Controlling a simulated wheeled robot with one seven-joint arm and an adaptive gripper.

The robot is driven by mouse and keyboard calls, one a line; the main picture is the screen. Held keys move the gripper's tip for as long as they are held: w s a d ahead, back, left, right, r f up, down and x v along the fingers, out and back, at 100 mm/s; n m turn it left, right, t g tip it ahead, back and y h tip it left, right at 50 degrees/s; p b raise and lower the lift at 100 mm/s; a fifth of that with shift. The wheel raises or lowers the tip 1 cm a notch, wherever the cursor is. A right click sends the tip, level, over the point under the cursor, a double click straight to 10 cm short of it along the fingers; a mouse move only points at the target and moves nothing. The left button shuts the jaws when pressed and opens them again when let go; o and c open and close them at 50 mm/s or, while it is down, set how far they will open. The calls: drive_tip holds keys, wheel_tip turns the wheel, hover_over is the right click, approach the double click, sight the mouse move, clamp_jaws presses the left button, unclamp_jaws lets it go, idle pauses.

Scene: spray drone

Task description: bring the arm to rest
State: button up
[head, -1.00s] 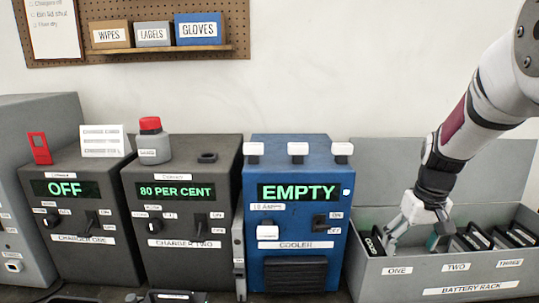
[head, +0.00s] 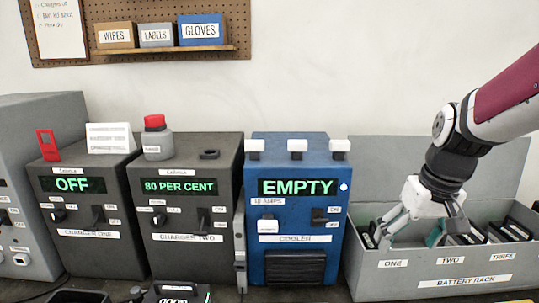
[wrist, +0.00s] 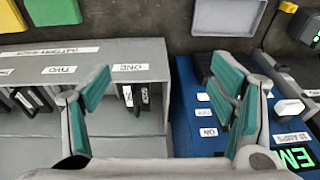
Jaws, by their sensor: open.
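My gripper (head: 405,232) is at the battery rack (head: 436,283), over its left part near the label ONE in the head view. Its fingers are spread and nothing is between them. In the wrist view my gripper (wrist: 160,118) shows two green-padded fingers wide apart, with the rack (wrist: 110,70) at the left and the blue cooler (wrist: 200,140) at the right. My arm reaches in from the right edge of the head view.
The cooler (head: 290,215) reads EMPTY and stands left of the rack. Charger two (head: 187,260) reads 80 PER CENT and charger one (head: 95,258) reads OFF. Dark batteries (head: 500,232) stand in the rack. A red-capped bottle (head: 156,140) stands on charger two.

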drive_tip(key=s+a+r+t, duration=0.1)
drive_tip(key=s+a+r, duration=0.1)
drive_tip(key=s, duration=0.7)
drive_tip(key=s+a+r+t, duration=0.1)
drive_tip(key=s+a, duration=0.4)
drive_tip(key=s, duration=0.5)
drive_tip(key=shift+a+r, duration=0.25)
drive_tip(key=shift+r, duration=0.25)
